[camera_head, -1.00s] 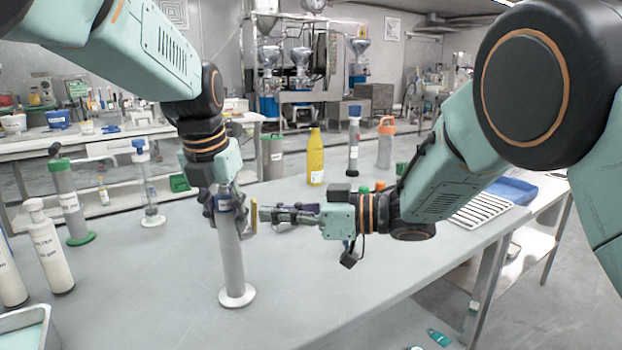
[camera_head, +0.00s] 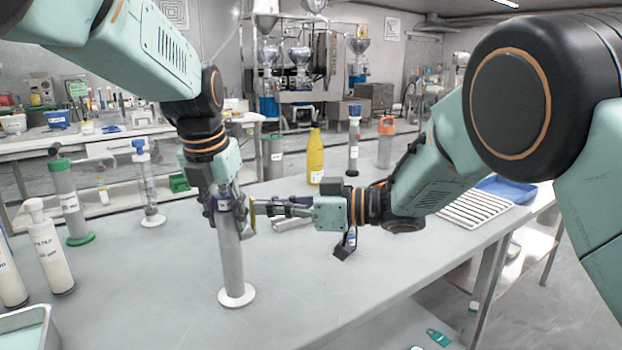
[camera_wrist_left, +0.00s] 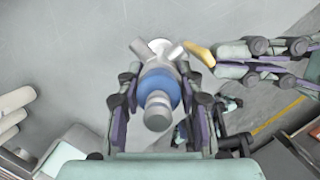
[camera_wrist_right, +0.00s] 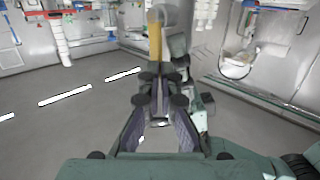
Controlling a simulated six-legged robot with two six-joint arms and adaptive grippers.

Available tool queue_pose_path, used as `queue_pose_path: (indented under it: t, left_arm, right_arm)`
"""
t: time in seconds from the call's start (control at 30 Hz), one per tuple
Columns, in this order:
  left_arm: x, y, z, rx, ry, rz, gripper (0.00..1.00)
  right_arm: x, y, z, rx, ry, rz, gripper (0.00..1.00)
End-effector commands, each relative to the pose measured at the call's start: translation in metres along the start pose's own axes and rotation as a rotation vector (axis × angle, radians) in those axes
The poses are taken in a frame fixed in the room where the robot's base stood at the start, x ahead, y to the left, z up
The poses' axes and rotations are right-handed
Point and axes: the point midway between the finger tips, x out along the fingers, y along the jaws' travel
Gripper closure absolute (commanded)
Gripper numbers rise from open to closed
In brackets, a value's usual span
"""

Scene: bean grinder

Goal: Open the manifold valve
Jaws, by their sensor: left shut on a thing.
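The manifold valve is a grey upright column (camera_head: 232,262) on a round white base, standing on the grey table. Its top has a blue collar (camera_wrist_left: 158,88) and grey side branches. My left gripper (camera_head: 226,200) is shut around the top of the valve, by the blue collar. A yellow handle (camera_wrist_left: 200,53) sticks out on the valve's right side; it also shows in the right wrist view (camera_wrist_right: 155,45). My right gripper (camera_head: 254,208) points left with its fingertips at this handle. Whether its fingers grip the handle is not clear.
A yellow bottle (camera_head: 315,157) and a blue-capped cylinder (camera_head: 354,140) stand behind my right arm. A green-based cylinder (camera_head: 70,205) and white pump bottles (camera_head: 48,247) stand at the left. A white rack (camera_head: 475,210) lies at the right.

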Motion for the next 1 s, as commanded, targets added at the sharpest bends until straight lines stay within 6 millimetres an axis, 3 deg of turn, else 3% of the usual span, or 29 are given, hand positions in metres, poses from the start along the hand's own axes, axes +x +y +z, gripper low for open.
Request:
queue_pose_path:
  t: [0.67, 1.0]
  left_arm:
    - [0.0, -0.002, 0.001, -0.002, -0.004, -0.003, 1.0]
    - [0.0, -0.001, 0.001, -0.002, -0.004, -0.002, 1.0]
  right_arm:
    - [0.004, 0.0, -0.001, -0.003, -0.001, -0.008, 1.0]
    - [-0.012, -0.015, 0.001, -0.002, -0.002, -0.007, 1.0]
